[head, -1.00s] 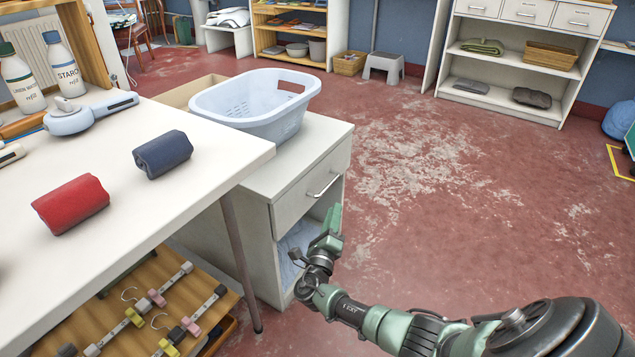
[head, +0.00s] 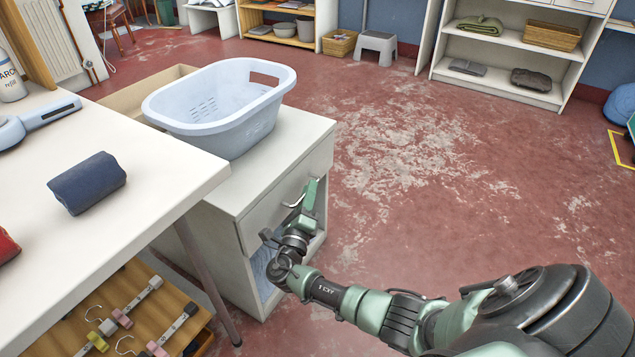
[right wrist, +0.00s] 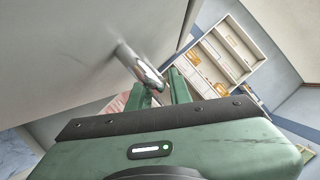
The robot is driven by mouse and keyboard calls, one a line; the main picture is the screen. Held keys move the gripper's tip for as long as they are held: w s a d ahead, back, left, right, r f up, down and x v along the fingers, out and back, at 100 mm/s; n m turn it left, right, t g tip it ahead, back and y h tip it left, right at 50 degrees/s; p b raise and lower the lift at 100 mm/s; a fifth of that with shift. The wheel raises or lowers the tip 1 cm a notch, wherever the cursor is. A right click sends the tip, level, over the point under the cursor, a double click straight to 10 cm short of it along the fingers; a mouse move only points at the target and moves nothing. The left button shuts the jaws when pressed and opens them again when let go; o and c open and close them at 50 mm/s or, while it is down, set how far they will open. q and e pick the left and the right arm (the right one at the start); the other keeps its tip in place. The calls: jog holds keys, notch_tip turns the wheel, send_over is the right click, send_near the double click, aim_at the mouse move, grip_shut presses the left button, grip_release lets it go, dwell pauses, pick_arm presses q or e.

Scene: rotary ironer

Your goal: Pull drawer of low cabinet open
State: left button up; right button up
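The low cabinet (head: 225,228) is white, with a drawer (head: 262,222) at the top and an open compartment below. The drawer front looks flush with the cabinet. Its metal handle (head: 293,202) is partly covered by my right gripper (head: 311,194). In the right wrist view, the handle (right wrist: 140,68) lies at the tips of my right gripper (right wrist: 163,82), whose two green fingers stand apart with a gap between them. The handle's near end seems to reach toward that gap; I cannot tell whether it touches a finger. My left gripper is not in view.
A pale blue laundry basket (head: 222,105) stands on the cabinet top. A white table (head: 130,190) with a rolled navy cloth (head: 87,183) is at the left, its leg close to the cabinet. The red floor (head: 420,200) in front of the drawer is clear.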

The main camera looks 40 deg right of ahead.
jog(key=shift+w+d+r, duration=0.1)
jog(key=shift+w, duration=0.05)
grip_shut()
dwell(1.4)
